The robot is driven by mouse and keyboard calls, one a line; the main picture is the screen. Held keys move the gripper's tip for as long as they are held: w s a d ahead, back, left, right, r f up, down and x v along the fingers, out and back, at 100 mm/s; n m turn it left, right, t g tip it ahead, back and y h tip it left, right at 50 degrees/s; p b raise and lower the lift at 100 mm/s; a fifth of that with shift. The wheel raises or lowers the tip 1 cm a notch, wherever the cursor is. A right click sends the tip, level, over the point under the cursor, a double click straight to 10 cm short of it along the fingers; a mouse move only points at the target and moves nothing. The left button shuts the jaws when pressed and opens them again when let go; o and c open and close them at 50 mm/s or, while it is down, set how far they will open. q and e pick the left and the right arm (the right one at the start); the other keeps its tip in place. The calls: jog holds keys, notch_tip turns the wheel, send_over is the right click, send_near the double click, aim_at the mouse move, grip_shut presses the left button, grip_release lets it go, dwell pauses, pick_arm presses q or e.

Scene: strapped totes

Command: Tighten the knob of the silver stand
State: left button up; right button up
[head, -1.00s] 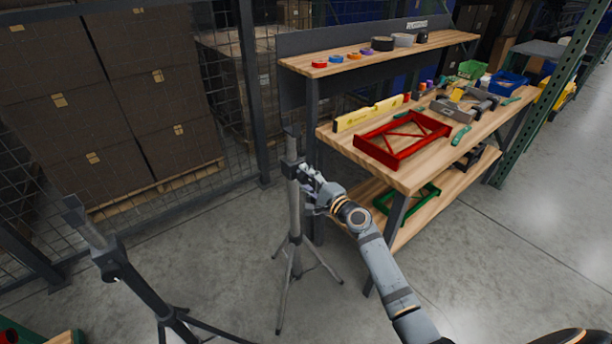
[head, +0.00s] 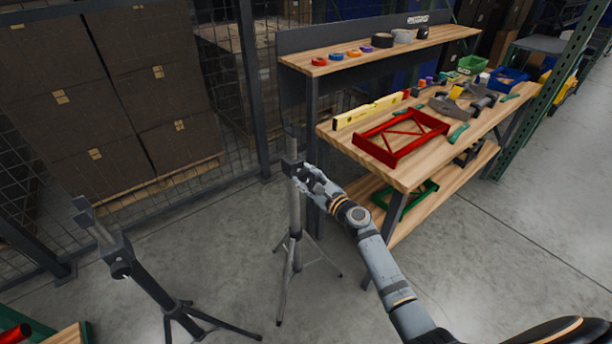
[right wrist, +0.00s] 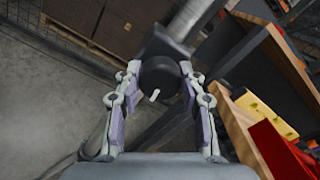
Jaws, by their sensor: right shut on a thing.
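The silver stand (head: 295,216) is a slim grey tripod that stands upright in front of the workbench. Its dark collar (head: 291,168) is near the top of the silver tube. My right gripper (head: 304,174) reaches the collar from the right. In the right wrist view, the round black knob (right wrist: 160,77) sits between the two fingertips of my right gripper (right wrist: 160,72). The fingers are closed on its sides. A small pale mark (right wrist: 154,95) shows on the near side of the knob. My left gripper is not in either view.
A black stand (head: 140,275) is at the lower left. The wooden workbench (head: 410,178) holds a red frame (head: 400,139), a yellow level (head: 368,112) and tools. A mesh fence (head: 226,90) is behind. The floor between the stands is clear.

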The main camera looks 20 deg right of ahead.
jog(key=shift+f, duration=0.1)
dwell(0.3)
jog(key=o, duration=1.2)
jog(key=shift+s+d, duration=0.2)
jog(key=shift+s, duration=0.15)
jog(key=v, duration=1.1)
jog(key=shift+s, duration=0.15)
